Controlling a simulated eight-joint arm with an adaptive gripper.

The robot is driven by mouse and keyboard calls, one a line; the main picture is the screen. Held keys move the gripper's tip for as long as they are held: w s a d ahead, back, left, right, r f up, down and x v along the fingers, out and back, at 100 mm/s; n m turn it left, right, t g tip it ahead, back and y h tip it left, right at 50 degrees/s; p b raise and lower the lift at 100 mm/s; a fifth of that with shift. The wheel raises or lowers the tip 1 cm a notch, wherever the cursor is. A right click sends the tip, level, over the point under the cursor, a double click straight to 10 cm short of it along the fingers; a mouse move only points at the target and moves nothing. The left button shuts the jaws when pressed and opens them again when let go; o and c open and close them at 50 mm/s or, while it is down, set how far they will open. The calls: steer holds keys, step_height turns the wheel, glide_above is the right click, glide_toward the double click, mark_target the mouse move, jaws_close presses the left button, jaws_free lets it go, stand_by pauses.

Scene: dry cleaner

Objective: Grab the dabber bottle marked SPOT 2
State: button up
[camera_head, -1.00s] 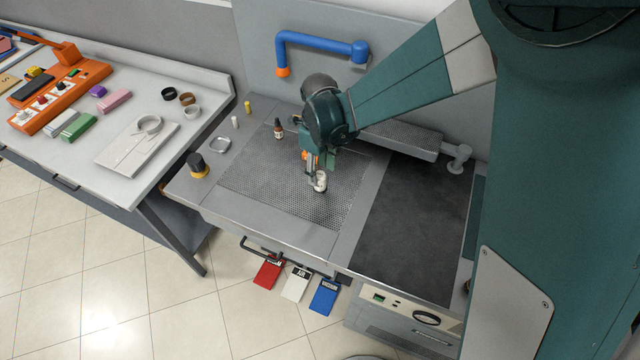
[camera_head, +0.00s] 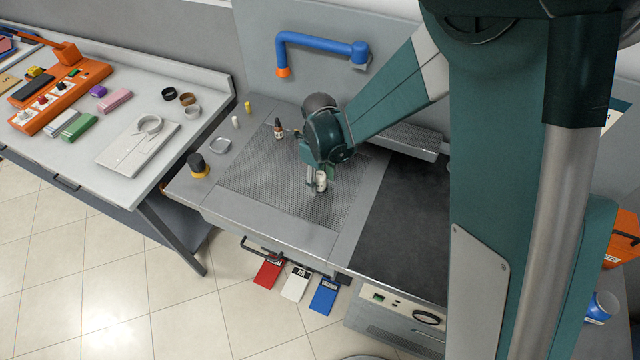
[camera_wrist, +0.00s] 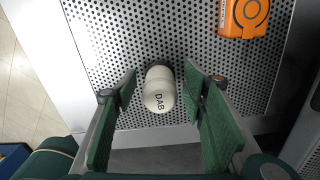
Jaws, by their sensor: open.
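A white bottle (camera_head: 321,183) stands upright on the perforated metal plate (camera_head: 250,190). In the wrist view the bottle (camera_wrist: 159,88) shows its white top with DAB printed on it; no SPOT 2 marking can be read. My gripper (camera_head: 320,181) points down at it and is open. In the wrist view its two green-padded fingers (camera_wrist: 158,84) are on either side of the bottle, with a visible gap on both sides. A brown dropper bottle (camera_head: 279,130) stands farther back to the left on the plate.
An orange object (camera_wrist: 245,18) lies near the bottle in the wrist view. A black-topped yellow pot (camera_head: 198,166), a ring-shaped dish (camera_head: 220,145) and small white (camera_head: 236,122) and yellow (camera_head: 248,106) pieces stand left. The plate's front-left area is clear.

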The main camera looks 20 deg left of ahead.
steer(key=shift+c, duration=0.7)
steer(key=c, duration=0.9)
steer(key=shift+r, duration=0.2)
steer(key=shift+r, duration=4.85)
